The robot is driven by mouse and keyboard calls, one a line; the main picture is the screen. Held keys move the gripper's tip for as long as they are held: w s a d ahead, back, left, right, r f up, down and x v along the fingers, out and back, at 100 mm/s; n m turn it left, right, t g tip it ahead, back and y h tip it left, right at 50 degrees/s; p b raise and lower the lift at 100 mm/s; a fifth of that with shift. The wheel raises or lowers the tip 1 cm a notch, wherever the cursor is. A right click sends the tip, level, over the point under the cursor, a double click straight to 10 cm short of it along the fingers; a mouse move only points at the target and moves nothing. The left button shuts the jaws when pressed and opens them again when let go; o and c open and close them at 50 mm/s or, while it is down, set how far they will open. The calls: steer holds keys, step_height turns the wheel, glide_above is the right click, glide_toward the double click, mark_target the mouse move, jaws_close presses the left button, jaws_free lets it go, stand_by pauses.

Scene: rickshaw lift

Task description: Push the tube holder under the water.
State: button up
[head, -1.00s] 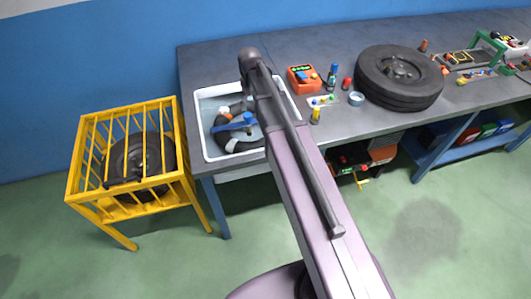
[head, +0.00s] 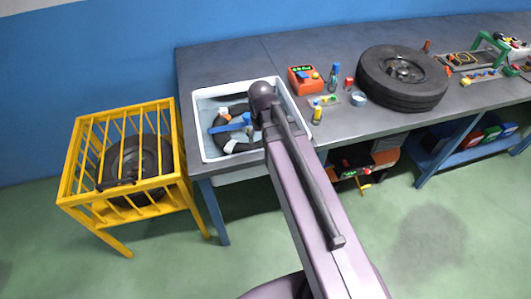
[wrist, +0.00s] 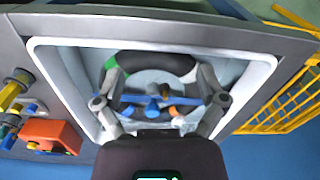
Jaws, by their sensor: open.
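The white sink (head: 207,148) is set into the bench's left end and holds water. In it lies a black inner tube (head: 219,139) with a white section. A blue tube holder (head: 232,124) lies across the tube. In the wrist view the tube holder (wrist: 152,104) is a blue bar with a round knob, and the black tube (wrist: 150,62) curves beyond it. My gripper (wrist: 158,78) is open above the sink, its two fingers spread to either side of the bar. I cannot tell whether they touch it.
A yellow cage (head: 125,208) with a tyre inside stands left of the bench. An orange box (head: 304,79), small bottles and a tyre (head: 402,78) sit on the bench right of the sink.

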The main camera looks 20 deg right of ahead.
steer(key=shift+m, duration=0.7)
steer(key=s, duration=0.1)
steer(key=s+f+b, duration=0.1)
steer(key=s, duration=0.2)
steer(key=shift+s+f, duration=0.2)
steer(key=shift+f, duration=0.2)
steer(key=shift+s, duration=0.45)
